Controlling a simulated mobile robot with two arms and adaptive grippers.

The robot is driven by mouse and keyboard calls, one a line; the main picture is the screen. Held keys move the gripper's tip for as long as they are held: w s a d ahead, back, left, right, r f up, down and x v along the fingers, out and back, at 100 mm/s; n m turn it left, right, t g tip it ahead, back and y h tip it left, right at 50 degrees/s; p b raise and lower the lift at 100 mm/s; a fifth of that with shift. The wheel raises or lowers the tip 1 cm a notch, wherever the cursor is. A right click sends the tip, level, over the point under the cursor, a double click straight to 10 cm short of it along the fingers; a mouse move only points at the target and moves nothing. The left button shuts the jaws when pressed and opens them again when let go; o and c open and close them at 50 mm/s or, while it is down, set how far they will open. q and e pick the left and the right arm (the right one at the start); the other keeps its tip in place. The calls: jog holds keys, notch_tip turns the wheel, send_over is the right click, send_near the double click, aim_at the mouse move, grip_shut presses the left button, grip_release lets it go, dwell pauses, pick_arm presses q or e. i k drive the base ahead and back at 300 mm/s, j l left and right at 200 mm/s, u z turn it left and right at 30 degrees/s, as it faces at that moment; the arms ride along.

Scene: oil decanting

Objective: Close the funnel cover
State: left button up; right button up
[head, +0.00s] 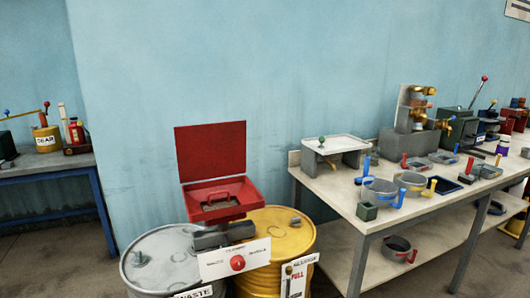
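The red funnel (250,203) is a square box on top of the drums, left of the workbench. Its flat red cover (211,150) stands open, upright at the funnel's back edge near the wall. A dark opening and a red handle-like bar show at the funnel's front. Neither of my grippers shows in the head view.
A grey waste drum (150,251) and a yellow drum (283,238) stand below the funnel. A white sign with a red knob (238,263) is in front. The workbench (335,187) at right holds pans, jugs and machines. A blue-framed table (60,173) stands at far left.

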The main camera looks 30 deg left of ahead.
aim_at(204, 151)
jog(key=j, duration=0.4)
jog(key=k+j+z, duration=0.15)
jog(key=j, duration=0.2)
jog(key=k+j, duration=0.1)
jog(key=j, duration=0.3)
jog(key=k+j+z, duration=0.1)
jog(key=j, duration=0.3)
jog(key=k+j+z, duration=0.1)
jog(key=j, duration=0.25)
jog(key=k+j, duration=0.1)
jog(key=j, duration=0.25)
jog(key=j+z, duration=0.15)
jog(key=j, duration=0.3)
jog(key=j+z, duration=0.15)
jog(key=j, duration=0.3)
jog(key=k+j+z, duration=0.15)
jog(key=j, duration=0.3)
jog(key=k+j+z, duration=0.15)
jog(key=j, duration=0.3)
jog(key=j+z, duration=0.15)
jog(key=j, duration=0.25)
jog(key=k+j+z, duration=0.15)
jog(key=j, duration=0.25)
jog(key=i+j+z, duration=0.15)
jog(key=j+z, duration=0.15)
jog(key=j, duration=1.1)
jog(key=j+z, duration=0.3)
jog(key=j, duration=1.05)
